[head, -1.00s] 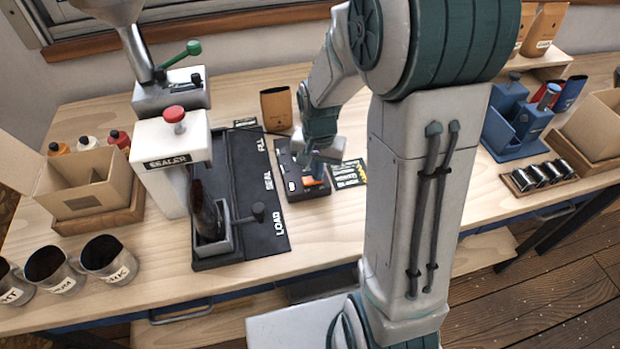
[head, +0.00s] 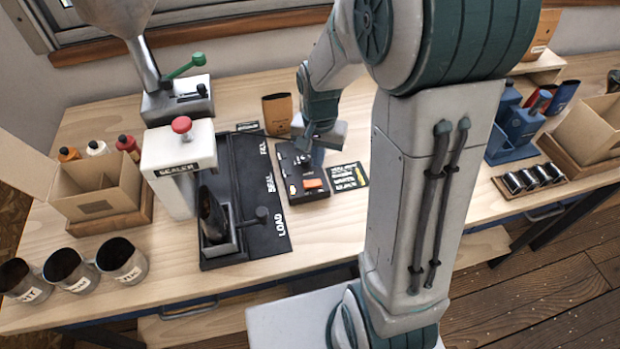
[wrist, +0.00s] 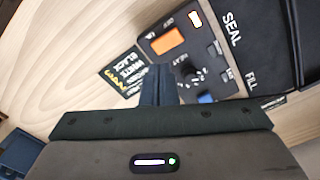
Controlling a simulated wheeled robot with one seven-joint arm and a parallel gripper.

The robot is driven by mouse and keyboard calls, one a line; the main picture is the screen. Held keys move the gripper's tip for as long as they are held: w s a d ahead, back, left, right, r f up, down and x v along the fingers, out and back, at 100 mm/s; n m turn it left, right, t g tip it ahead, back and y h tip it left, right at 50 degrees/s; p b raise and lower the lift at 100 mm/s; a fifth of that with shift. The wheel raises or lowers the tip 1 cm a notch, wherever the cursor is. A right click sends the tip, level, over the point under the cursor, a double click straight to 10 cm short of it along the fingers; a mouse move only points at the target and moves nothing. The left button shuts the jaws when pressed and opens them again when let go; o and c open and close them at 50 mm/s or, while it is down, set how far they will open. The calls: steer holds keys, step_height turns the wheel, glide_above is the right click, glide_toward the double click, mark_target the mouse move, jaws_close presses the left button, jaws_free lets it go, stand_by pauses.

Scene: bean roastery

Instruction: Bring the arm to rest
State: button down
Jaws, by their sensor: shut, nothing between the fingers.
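My gripper shows in the wrist view (wrist: 157,84) with its dark fingers together and nothing between them. In the head view my gripper (head: 304,146) is over the back part of the black control box (head: 308,194), mostly hidden by my wrist. The control box has an orange switch and a dark knob; it also shows in the wrist view (wrist: 217,67) just beyond the fingertips. I cannot tell from these views whether the fingertips touch the box.
The sealer (head: 180,160) stands left of the box on a black mat (head: 262,180), with a dark bag in its cradle. A label card (head: 348,177) lies right of the box. Bare wood shows in front of the box.

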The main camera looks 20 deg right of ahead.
stand_by(0.4)
steer(key=s+r+n+t, duration=0.3)
steer(key=s+r+n, duration=0.3)
steer(key=s+r, duration=0.7)
steer(key=shift+s+t, duration=0.3)
steer(key=shift+s, duration=0.4)
steer(key=shift+a+f, duration=0.1)
steer(key=shift+a, duration=0.05)
stand_by(1.0)
